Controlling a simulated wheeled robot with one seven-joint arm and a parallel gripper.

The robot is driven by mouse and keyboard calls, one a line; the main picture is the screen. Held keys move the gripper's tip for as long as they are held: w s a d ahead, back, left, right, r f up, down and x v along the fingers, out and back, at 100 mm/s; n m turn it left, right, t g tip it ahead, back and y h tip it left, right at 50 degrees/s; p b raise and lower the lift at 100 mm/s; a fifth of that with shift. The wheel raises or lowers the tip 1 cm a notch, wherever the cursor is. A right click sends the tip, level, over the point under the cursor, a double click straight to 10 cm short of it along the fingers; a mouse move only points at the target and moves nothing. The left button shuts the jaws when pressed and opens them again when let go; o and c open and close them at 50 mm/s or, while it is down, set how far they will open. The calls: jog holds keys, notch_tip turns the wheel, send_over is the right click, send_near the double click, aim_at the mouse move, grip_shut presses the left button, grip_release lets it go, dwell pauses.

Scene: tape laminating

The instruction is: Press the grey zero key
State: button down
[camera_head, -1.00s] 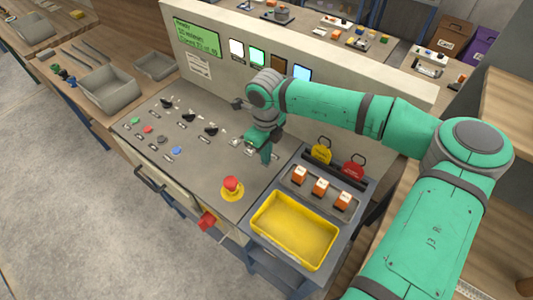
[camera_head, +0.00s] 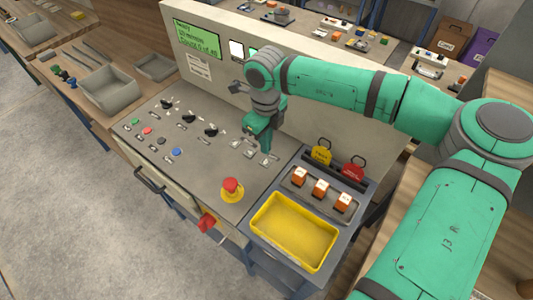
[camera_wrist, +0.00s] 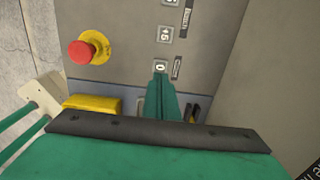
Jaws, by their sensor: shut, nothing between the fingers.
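The grey zero key (camera_wrist: 160,66), a small square marked 0, shows in the wrist view on the grey panel. A +5 key (camera_wrist: 166,33) sits above it, with another key (camera_wrist: 171,3) near the top edge. My green gripper (camera_wrist: 160,78) is shut and empty. Its tips appear just below the zero key in the wrist view, overlapping or very close to its lower edge; I cannot tell whether they touch it. In the head view my gripper (camera_head: 248,150) points down over the row of keys at the panel's right part.
A red emergency button (camera_head: 231,188) on a yellow base stands at the panel's front; it also shows in the wrist view (camera_wrist: 88,47). A yellow tray (camera_head: 294,232) and orange-and-white blocks (camera_head: 320,187) lie to the right. Black-handled switches (camera_head: 190,117) are to the left.

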notch_tip(320, 180, up, 7)
dwell(0.3)
jog(key=shift+w+r, duration=0.1)
jog(key=shift+w, duration=0.05)
jog(key=shift+s, duration=0.2)
jog(key=shift+a, duration=0.1)
